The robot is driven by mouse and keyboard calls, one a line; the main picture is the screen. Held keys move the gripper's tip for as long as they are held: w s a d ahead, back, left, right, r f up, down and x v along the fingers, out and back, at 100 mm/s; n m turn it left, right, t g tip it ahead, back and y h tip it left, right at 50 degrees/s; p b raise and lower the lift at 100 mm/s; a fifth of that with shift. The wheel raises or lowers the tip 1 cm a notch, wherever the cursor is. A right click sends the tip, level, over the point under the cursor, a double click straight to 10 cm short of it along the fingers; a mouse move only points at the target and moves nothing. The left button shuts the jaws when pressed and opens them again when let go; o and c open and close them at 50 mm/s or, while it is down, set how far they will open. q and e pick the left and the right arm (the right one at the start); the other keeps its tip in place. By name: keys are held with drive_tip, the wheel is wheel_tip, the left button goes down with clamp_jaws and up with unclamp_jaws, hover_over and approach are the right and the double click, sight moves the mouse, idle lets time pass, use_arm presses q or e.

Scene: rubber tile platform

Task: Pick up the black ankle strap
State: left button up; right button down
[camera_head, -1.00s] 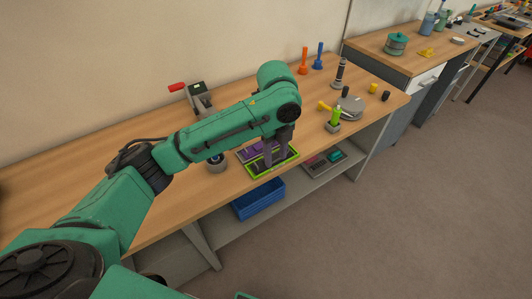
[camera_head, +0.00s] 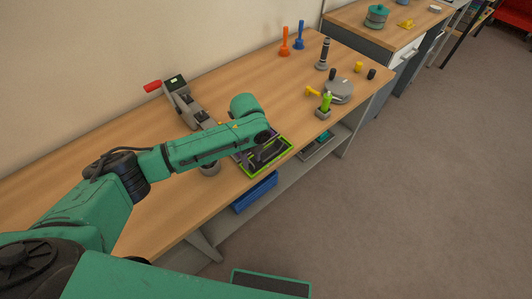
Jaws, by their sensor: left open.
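A tray with a bright green rim (camera_head: 279,161) lies near the front edge of the wooden bench, with dark and purple pieces in it. My left gripper (camera_head: 262,157) is open, pointing down low over this tray. Its grey fingers and wrist cover much of what is inside. The black ankle strap cannot be told apart from the dark shapes around the fingers. I see no sign of anything held. My right gripper is not in view.
A blue bin (camera_head: 256,192) sits below the bench.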

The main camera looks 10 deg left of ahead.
use_arm(q)
drive_tip(key=shift+s+d+f, duration=0.1)
drive_tip(key=shift+d+f, duration=0.05)
drive_tip(key=shift+f, duration=0.6)
clamp_jaws()
idle(0.8)
